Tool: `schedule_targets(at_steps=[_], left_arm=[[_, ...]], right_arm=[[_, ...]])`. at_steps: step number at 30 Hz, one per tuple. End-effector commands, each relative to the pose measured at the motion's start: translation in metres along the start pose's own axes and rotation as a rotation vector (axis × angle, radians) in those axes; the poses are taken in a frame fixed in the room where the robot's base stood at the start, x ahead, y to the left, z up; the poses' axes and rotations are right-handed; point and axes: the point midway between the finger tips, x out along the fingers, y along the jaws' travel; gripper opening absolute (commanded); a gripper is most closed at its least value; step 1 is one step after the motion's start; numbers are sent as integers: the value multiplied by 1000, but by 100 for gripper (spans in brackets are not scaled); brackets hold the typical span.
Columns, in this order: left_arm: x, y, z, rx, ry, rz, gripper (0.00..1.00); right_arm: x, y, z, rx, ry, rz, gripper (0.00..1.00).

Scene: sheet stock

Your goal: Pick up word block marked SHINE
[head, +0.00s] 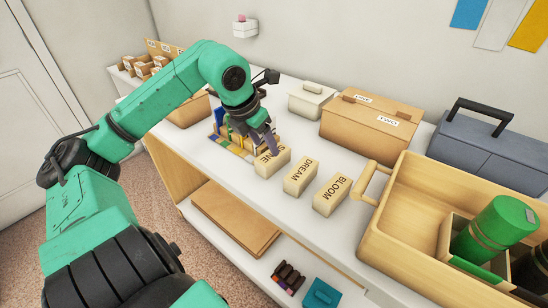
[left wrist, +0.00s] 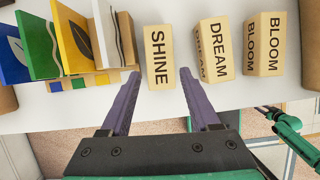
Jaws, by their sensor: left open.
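The SHINE word block (left wrist: 158,57) is a pale wooden block with dark letters, standing on the white tabletop. In the head view the SHINE block (head: 273,161) is partly covered by my left gripper (head: 268,143). In the left wrist view my left gripper (left wrist: 157,98) has its two purple fingers apart, with the block just ahead of the gap between them and nothing held. The DREAM block (left wrist: 214,49) and the BLOOM block (left wrist: 265,45) stand in a row to the right of SHINE. My right gripper is not in view.
Colored upright cards (left wrist: 66,40) stand close to the left of SHINE. A wooden crate (head: 400,215) holding a green cylinder (head: 497,226) is at the right. Cardboard boxes (head: 367,124) and a grey toolbox (head: 490,145) stand at the back. The front table strip is clear.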

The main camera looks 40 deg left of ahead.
Motion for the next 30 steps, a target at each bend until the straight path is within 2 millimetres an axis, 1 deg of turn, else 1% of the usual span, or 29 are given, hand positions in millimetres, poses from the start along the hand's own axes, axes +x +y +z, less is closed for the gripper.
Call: schedule_targets(at_steps=[5,8,9,12,15,30], left_arm=[[20,0,2,1,3,0,62],[38,1,3,2,6,3,62],[49,1,2,4,6,5,62],[63,1,2,3,2,3,62],[66,1,2,1,-1,1,62],[68,0,1,1,-1,0,62]], right_arm=[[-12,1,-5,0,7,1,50],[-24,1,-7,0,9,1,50],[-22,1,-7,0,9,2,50],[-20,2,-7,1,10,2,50],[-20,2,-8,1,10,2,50],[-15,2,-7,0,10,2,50]])
